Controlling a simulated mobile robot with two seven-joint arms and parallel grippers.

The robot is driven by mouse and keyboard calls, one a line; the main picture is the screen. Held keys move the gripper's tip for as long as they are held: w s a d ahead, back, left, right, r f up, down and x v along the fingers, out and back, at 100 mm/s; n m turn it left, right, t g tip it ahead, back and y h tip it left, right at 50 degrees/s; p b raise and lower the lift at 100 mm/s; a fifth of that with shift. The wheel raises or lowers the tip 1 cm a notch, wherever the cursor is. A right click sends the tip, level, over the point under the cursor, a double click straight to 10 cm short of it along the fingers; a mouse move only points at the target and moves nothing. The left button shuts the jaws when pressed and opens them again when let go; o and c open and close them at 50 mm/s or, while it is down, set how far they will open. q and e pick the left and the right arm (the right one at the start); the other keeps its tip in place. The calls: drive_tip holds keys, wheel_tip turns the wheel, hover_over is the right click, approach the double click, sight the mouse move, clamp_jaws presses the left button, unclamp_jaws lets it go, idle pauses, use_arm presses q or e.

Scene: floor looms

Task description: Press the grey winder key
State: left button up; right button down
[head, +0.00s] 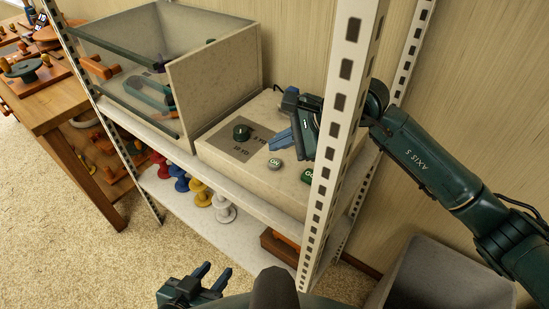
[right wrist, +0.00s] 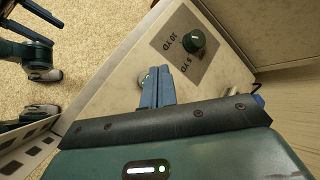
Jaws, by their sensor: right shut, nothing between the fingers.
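The grey key (head: 274,164) is a small round button with light lettering that looks like "ON". It sits on the sloping top of a beige winder box (head: 225,125) on the shelf. My right gripper (head: 273,145) is shut and empty, with its blue fingertips over the box top close behind the key in the head view. My left gripper (head: 217,274) is open and empty, low in front of the shelf.
A dark dial (head: 241,132) sits on a grey panel. A clear-fronted bin (head: 215,80) stands left.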

drive_tip(key=shift+r+p, duration=0.45)
drive_tip(key=shift+r, duration=1.05)
